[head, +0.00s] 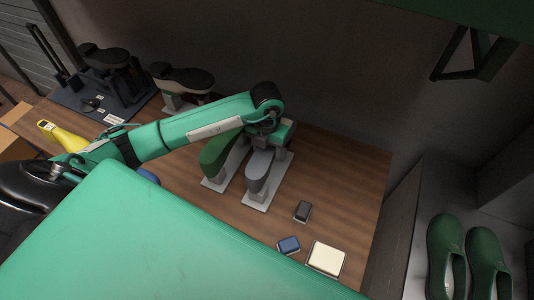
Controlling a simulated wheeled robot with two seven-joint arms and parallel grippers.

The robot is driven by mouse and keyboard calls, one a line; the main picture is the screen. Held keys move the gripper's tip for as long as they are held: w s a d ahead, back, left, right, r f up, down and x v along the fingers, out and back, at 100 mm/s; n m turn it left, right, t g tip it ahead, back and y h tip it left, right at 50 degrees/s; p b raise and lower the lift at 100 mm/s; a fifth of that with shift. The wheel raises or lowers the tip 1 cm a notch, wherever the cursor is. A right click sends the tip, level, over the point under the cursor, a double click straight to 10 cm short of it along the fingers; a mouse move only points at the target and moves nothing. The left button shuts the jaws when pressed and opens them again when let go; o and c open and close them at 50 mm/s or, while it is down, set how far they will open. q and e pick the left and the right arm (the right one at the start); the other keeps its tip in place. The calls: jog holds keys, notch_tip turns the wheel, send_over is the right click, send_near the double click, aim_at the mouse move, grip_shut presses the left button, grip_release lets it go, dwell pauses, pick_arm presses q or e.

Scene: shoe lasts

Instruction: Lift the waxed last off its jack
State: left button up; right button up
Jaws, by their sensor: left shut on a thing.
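Two lasts stand side by side on jacks with pale base plates on the wooden bench. One is a dark green last (216,149) on the left, the other a grey last (259,170) on the right. I cannot tell by sheen which is waxed. My left arm reaches across from the left, and its left gripper (265,140) is shut on the rear end of the grey last. The fingertips are largely hidden by the wrist. The grey last appears still over its jack (256,199); any gap between them is hard to see. My right gripper is out of view.
A dark box (302,211), a blue block (289,245) and a cream pad (326,258) lie at the front right of the bench. Dark shoe forms (104,56) stand at the back left, with a yellow item (63,136) nearer. Green clogs (446,255) sit far right.

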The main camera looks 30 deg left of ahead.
pick_arm(q)
notch_tip(320, 180, up, 17)
jog(key=b, duration=0.4)
